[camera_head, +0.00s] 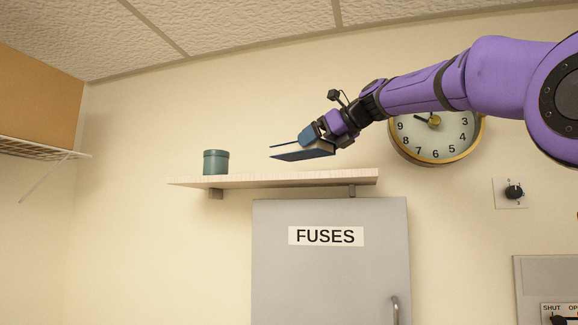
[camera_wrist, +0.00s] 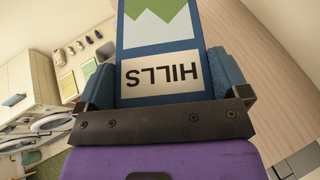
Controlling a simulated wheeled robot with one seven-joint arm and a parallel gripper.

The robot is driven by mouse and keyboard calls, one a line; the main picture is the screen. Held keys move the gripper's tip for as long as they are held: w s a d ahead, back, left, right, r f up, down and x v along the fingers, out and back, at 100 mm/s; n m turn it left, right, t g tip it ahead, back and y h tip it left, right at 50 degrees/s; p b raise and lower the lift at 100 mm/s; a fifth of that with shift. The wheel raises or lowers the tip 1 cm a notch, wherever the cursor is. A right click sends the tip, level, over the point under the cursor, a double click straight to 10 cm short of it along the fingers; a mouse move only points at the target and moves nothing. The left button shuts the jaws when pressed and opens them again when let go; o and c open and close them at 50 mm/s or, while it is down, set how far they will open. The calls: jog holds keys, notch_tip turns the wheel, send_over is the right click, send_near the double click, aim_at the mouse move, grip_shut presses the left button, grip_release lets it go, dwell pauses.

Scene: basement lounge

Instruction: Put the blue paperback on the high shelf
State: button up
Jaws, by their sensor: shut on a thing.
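The blue paperback (camera_head: 303,153) is held in my gripper (camera_head: 318,138), above the right half of the high shelf (camera_head: 250,181) in the head view. The book lies nearly flat, slightly tilted, and looks apart from the shelf board. In the wrist view the paperback (camera_wrist: 160,45) shows a cover with a green and pale blue picture and the word HILLS, upside down. The two fingers of my gripper (camera_wrist: 162,85) are shut on its sides. The pale wooden shelf board (camera_wrist: 265,60) shows at the right of the wrist view.
A green lidded tin (camera_head: 216,162) stands on the shelf's left end. A wall clock (camera_head: 436,137) hangs behind my arm. A grey FUSES cabinet (camera_head: 330,275) is below the shelf. The shelf between tin and book is clear.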

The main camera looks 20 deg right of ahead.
aim_at(301, 157)
jog(key=w+a, duration=0.1)
jog(key=w, duration=0.1)
jog(key=w+a, duration=0.3)
jog(key=w, duration=0.2)
jog(key=shift+a+f, duration=0.15)
jog(key=shift+f, duration=0.25)
jog(key=shift+a+f, duration=0.1)
jog(key=shift+f, duration=1.65)
jog(key=shift+f, duration=0.1)
jog(key=o, duration=0.7)
jog(key=shift+o, duration=0.2)
jog(key=shift+s+d+r, duration=0.2)
jog(key=shift+r, duration=0.05)
jog(key=v, duration=1.1)
jog(key=shift+s+d, duration=0.15)
jog(key=shift+s, duration=0.05)
